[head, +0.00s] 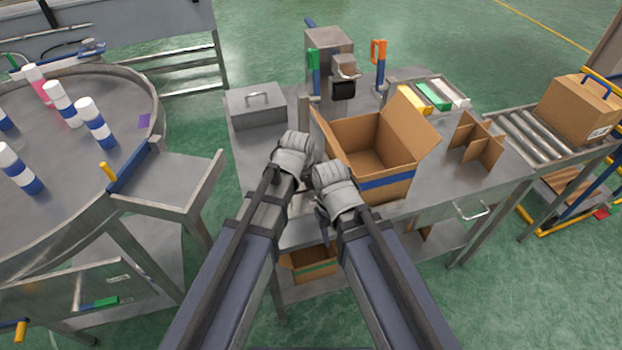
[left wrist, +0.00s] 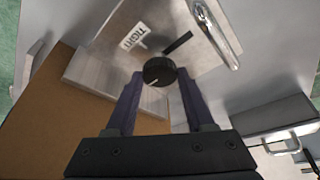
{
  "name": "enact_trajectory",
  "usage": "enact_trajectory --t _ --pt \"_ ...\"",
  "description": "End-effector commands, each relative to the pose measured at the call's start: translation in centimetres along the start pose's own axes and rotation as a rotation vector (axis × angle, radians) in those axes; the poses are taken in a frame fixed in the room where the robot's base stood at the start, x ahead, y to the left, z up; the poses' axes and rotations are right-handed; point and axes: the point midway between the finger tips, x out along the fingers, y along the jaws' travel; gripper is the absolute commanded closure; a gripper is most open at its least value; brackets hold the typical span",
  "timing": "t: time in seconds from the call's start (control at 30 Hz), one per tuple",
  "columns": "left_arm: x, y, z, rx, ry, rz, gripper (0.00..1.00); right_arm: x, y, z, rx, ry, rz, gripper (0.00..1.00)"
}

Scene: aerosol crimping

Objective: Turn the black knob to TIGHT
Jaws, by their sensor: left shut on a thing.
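In the left wrist view the round black knob (left wrist: 159,71) sits between the two dark fingertips of my left gripper (left wrist: 160,76), which is shut on it. A short white mark shows on the knob's lower part. A white label reading TIGHT (left wrist: 133,36) lies above and left of the knob, on a pale plate. A dark bar (left wrist: 178,43) lies above and right of it. In the head view my left gripper (head: 295,145) is over the table's front part and I cannot make out the knob there. My right gripper (head: 322,208) is beside it; its fingers are mostly hidden.
An open carton (head: 372,150) stands close to the right of my grippers. A grey metal box (head: 258,108) with a handle is at the back left. Behind is a machine (head: 329,50) with a black cylinder. A round table (head: 80,110) with several bottles is at left.

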Motion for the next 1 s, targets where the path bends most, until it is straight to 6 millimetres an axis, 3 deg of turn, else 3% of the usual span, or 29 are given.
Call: enact_trajectory --t 0.37,1.0 --pt "0.01 -0.14 -0.01 0.076 0.000 0.032 1.00 0.01 0.00 0.00 0.000 0.000 0.000 0.50" --pt "0.15 -0.68 -0.36 0.604 0.000 0.252 1.00 0.00 0.00 0.00 0.000 0.000 0.000 0.50"
